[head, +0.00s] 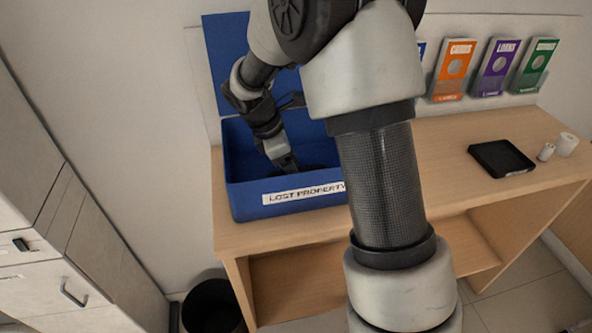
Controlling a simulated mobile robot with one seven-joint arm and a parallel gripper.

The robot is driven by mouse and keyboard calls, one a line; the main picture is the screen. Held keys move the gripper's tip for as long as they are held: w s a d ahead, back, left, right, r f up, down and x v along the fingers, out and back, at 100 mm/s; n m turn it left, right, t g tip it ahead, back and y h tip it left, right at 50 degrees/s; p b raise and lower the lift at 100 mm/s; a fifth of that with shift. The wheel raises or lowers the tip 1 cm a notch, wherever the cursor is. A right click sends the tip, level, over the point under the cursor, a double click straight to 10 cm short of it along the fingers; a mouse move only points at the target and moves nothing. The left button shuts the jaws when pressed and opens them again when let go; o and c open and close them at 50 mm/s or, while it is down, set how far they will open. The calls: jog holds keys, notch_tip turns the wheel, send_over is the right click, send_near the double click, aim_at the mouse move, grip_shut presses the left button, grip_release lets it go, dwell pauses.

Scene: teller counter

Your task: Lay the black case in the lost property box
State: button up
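The blue lost property box (250,198) stands open on the left end of the wooden counter, its lid raised behind it and a white "LOST PROPERTY" label on its front. My gripper (286,163) points down into the box, its tips low inside, behind the front wall. A dark shape, perhaps the black case (314,169), shows at the tips near the box floor. The front wall and my arm hide part of it. I cannot tell whether the fingers are shut on it or apart from it.
A black tray (501,158) and two small white rolls (567,144) are on the counter's right. Leaflet holders (497,69) hang on the wall behind. Grey cabinets (60,230) stand at left, and a dark bin (212,307) is on the floor. The counter's middle front looks clear.

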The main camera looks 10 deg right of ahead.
jog(key=v, duration=1.2)
jog(key=s+d+r+m+t+y, duration=0.2)
jog(key=s+d+r+m, duration=0.2)
jog(key=s+r+m, duration=0.65)
jog(key=s+d+f+m+t+y, duration=0.1)
jog(key=s+f+m+t+y, duration=0.1)
jog(key=s+m, duration=0.5)
jog(key=s+t, duration=0.1)
jog(key=s, duration=0.3)
jog(key=shift+s+d+f+t+y, duration=0.2)
jog(key=shift+s+f+t+y, duration=0.1)
jog(key=shift+s, duration=0.1)
